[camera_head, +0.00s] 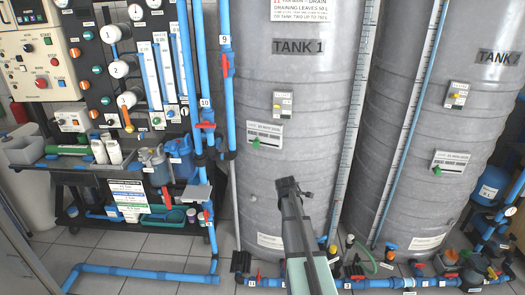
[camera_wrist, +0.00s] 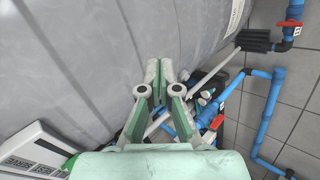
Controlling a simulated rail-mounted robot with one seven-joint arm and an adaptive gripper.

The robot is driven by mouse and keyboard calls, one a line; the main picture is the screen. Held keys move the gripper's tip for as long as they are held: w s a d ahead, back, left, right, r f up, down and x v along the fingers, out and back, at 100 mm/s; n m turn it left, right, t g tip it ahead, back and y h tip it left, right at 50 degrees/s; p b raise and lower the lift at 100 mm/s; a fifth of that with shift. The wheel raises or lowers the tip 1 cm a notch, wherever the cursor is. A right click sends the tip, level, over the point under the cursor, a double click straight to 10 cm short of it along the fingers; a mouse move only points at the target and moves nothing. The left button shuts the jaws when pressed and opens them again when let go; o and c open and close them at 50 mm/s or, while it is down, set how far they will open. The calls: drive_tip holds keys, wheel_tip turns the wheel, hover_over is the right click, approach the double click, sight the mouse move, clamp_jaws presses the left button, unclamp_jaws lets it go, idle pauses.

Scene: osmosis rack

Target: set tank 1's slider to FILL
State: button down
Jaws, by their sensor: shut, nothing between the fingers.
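Tank 1 (camera_head: 305,90) is a tall grey cylinder at the centre of the head view. It carries a small upper plate (camera_head: 283,104) with a yellow knob, and a lower white plate (camera_head: 266,134) with a green knob at its left part. Their lettering is too small to read. My gripper (camera_wrist: 164,78) shows in the wrist view with its pale green fingers shut and empty. The grey wall of a tank fills the left of that view. A white lettered plate (camera_wrist: 38,150) with a bit of green beside it lies at its lower left, apart from the fingers.
Tank 2 (camera_head: 455,100) stands to the right with similar plates. Blue pipes and red valves (camera_head: 208,125) rise left of tank 1, beside a control panel (camera_head: 60,70). Pipes (camera_wrist: 262,110) run low along the tiled floor. A clear vertical gauge (camera_head: 352,120) lines tank 1's right side.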

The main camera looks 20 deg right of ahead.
sight(259, 144)
drive_tip(key=w+a+r+m+t+y, duration=0.15)
drive_tip(key=r+m+t, duration=0.5)
drive_tip(key=m, duration=0.75)
drive_tip(key=w+a+r+m+t+y, duration=0.1)
drive_tip(key=a+r+m+t+y, duration=0.2)
drive_tip(key=r+m, duration=0.85)
drive_tip(key=w+f, duration=0.1)
drive_tip(key=w, duration=0.2)
drive_tip(key=w+d+f+m+p, duration=0.1)
drive_tip(key=w, duration=0.3)
drive_tip(key=w+d+m, duration=0.1)
drive_tip(key=w, duration=0.2)
drive_tip(key=shift+w+f+m+t+p, duration=0.25)
drive_tip(key=shift+w+f+t+p, duration=0.05)
drive_tip(key=shift+f+t+p, duration=0.1)
drive_tip(key=shift+w+a+p, duration=0.3)
drive_tip(key=shift+w+a, duration=0.45)
drive_tip(key=shift+a, duration=0.2)
drive_tip(key=shift+w+a+f, duration=0.1)
drive_tip(key=shift+w+a, duration=0.4)
drive_tip(key=shift+a, duration=0.1)
